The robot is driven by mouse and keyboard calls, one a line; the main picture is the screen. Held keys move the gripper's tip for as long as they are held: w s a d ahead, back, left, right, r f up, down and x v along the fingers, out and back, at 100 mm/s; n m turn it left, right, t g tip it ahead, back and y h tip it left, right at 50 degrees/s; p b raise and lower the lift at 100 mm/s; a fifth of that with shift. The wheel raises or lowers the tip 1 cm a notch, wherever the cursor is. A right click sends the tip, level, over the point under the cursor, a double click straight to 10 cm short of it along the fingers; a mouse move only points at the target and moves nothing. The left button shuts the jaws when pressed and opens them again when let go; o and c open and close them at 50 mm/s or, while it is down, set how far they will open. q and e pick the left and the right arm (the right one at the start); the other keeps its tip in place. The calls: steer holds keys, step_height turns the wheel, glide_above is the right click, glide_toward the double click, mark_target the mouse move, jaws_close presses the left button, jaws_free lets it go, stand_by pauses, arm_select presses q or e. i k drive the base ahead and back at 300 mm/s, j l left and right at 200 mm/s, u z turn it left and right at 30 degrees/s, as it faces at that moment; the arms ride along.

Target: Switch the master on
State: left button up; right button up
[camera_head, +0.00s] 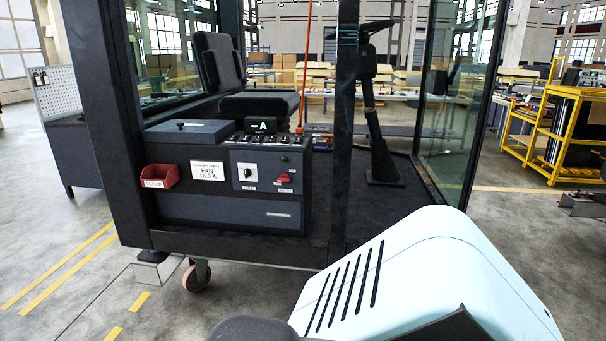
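A dark grey control box (233,211) stands on the floor of the cab trolley. The red master switch (284,179) is on the right part of its front panel, with a small label below it. Its exact handle angle is too small to tell. A rotary knob (247,173) on a white plate sits to its left. A white card (208,171) on the front reads "FAN 16.0 A". Neither of my grippers is in view.
A red bin (160,176) hangs at the box's left. A dark cab post (344,140) rises right of the box. A seat (227,75) is behind it, and a pedestal (380,150) stands to the right. A yellow rack (560,120) stands far right. Floor at left is clear.

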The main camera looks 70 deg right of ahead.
mark_target(284, 178)
steer(key=z, duration=2.1)
